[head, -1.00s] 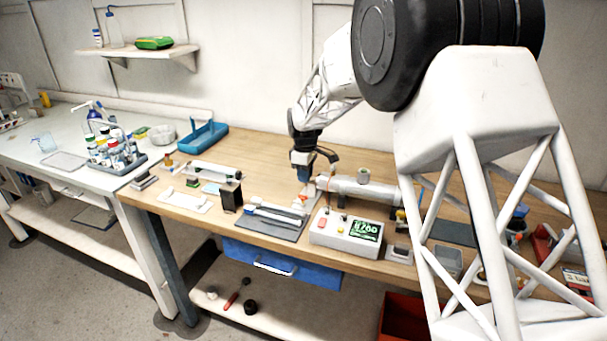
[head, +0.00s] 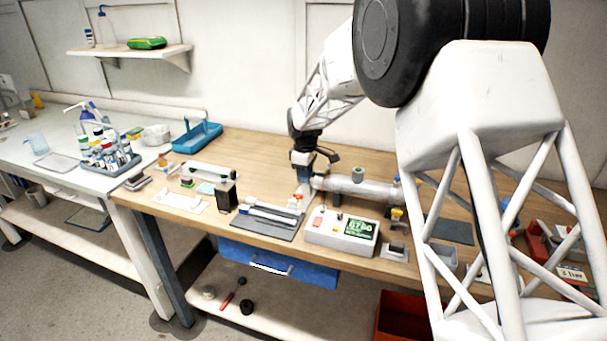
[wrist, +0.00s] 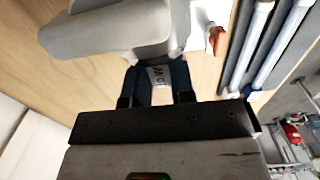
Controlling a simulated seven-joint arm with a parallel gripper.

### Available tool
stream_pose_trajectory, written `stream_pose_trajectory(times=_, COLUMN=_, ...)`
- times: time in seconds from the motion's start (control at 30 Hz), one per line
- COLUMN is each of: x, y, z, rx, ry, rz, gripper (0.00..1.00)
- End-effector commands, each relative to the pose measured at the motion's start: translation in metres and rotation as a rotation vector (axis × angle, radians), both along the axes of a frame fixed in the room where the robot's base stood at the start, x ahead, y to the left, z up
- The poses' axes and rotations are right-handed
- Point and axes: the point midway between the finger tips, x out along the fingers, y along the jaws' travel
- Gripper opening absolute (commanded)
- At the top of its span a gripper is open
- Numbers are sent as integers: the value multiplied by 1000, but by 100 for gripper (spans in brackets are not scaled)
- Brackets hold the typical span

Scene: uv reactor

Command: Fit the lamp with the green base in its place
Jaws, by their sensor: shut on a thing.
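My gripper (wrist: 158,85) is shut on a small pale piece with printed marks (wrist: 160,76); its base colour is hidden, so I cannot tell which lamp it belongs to. In the head view my gripper (head: 302,172) is low over the bench at the left end of the grey reactor tube (head: 375,188). In the wrist view a large grey rounded part (wrist: 110,30) lies just beyond the fingers. White tubes (head: 268,214) with blue ends lie on a dark mat (head: 270,230) to the front left. A green-marked piece (head: 187,183) sits by another tube further left.
A black block (head: 226,195) and a blue tray (head: 197,137) are to the left. A white wall is behind the bench. The bench behind the mat is fairly clear.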

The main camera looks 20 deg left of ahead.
Motion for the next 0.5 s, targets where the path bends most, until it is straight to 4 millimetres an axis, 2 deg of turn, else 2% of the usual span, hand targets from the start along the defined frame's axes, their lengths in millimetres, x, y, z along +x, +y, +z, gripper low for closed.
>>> stream_pose_trajectory(times=0.4, x=0, y=-7, z=0, rx=0, ry=0, rz=1, gripper=2)
stream_pose_trajectory(times=0.43, x=0, y=-7, z=0, rx=0, ry=0, rz=1, gripper=24)
stream_pose_trajectory(times=0.5, x=0, y=-7, z=0, rx=0, ry=0, rz=1, gripper=35)
